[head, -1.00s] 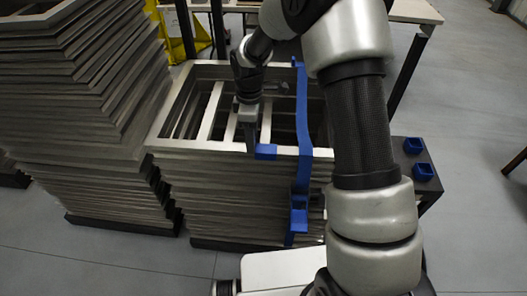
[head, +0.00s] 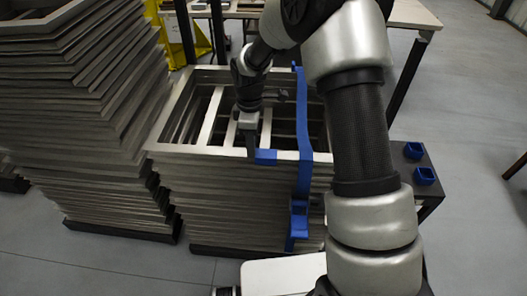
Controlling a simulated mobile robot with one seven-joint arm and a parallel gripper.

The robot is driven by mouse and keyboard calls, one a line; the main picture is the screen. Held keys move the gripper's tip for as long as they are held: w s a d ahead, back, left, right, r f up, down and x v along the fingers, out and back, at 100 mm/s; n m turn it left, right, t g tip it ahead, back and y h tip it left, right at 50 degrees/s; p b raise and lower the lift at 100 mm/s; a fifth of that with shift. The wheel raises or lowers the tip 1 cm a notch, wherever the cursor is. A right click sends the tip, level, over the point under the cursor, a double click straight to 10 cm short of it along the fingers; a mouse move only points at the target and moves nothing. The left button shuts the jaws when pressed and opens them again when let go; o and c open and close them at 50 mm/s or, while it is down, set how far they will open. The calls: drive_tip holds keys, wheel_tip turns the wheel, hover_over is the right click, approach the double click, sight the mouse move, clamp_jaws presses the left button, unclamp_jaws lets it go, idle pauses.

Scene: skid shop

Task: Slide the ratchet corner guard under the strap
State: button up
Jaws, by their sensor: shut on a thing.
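The blue strap (head: 303,130) runs over the top of the stack of grey frames (head: 240,190) and down its front side. A blue ratchet (head: 299,208) sits on the strap on the front face. A blue corner guard (head: 265,157) is at the stack's front top edge, to the left of the strap, with a small gap between them. My gripper (head: 252,150) is shut on the guard from above. The fingertips are small and partly hidden by the guard. Whether the guard touches the edge is hard to tell.
A taller stack of grey frames (head: 80,110) stands close on the left. A dark stand (head: 425,192) on the right bears two blue pieces (head: 424,176). A table (head: 410,14) is at the back. Open floor lies to the right.

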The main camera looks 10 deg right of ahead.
sight(265, 153)
drive_tip(key=shift+s+d, duration=0.2)
drive_tip(key=shift+d, duration=0.8)
drive_tip(key=shift+s+d, duration=0.15)
drive_tip(key=shift+d, duration=0.8)
drive_tip(key=shift+s+d+p, duration=0.2)
drive_tip(key=shift+d, duration=0.8)
drive_tip(key=shift+s+d+p, duration=0.15)
drive_tip(key=shift+s+d, duration=0.05)
drive_tip(key=shift+d, duration=0.8)
drive_tip(key=shift+s+d, duration=0.2)
drive_tip(key=shift+d, duration=0.8)
drive_tip(key=shift+s+d, duration=0.2)
drive_tip(key=shift+d, duration=0.75)
drive_tip(key=shift+d+p, duration=0.2)
drive_tip(key=shift+p, duration=0.15)
drive_tip(key=o, duration=0.8)
drive_tip(key=shift+o, duration=0.2)
